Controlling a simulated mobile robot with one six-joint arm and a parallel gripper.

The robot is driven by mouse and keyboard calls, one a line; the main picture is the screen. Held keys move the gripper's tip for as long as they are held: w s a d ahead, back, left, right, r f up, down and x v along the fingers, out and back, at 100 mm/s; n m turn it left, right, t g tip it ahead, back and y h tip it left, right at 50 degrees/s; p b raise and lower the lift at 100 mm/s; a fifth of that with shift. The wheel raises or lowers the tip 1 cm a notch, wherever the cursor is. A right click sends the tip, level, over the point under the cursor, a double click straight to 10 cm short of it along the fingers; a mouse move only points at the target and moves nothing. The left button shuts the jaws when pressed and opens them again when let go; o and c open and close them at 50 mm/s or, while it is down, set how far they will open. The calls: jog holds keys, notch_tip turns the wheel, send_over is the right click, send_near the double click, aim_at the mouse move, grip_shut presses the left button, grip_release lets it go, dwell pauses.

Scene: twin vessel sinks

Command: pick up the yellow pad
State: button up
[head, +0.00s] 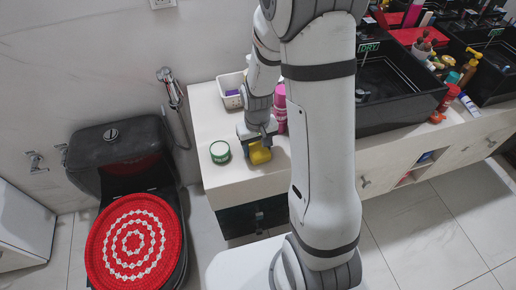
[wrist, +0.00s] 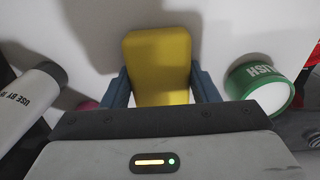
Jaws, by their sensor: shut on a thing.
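The yellow pad (head: 260,154) is at the front left end of the white counter, under my gripper. It also shows in the wrist view (wrist: 158,62), upper middle, between the two blue fingers. My gripper (wrist: 160,88) is shut on the yellow pad, one finger against each side. In the head view my gripper (head: 258,142) points down at the counter. I cannot tell whether the pad touches the counter or is a little above it.
A green and white tub (head: 220,152) stands close beside the pad, also in the wrist view (wrist: 262,84). A pink bottle (head: 280,108) and white basket (head: 231,92) stand behind. The black sink (head: 385,98) is right. A toilet with a red cover (head: 135,243) is left.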

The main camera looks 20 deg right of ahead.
aim_at(257, 146)
notch_tip(257, 146, up, 10)
jog(key=shift+r+p, duration=0.1)
jog(key=shift+p, duration=0.2)
dwell(0.3)
jog(key=o, duration=0.3)
jog(key=shift+c, duration=1)
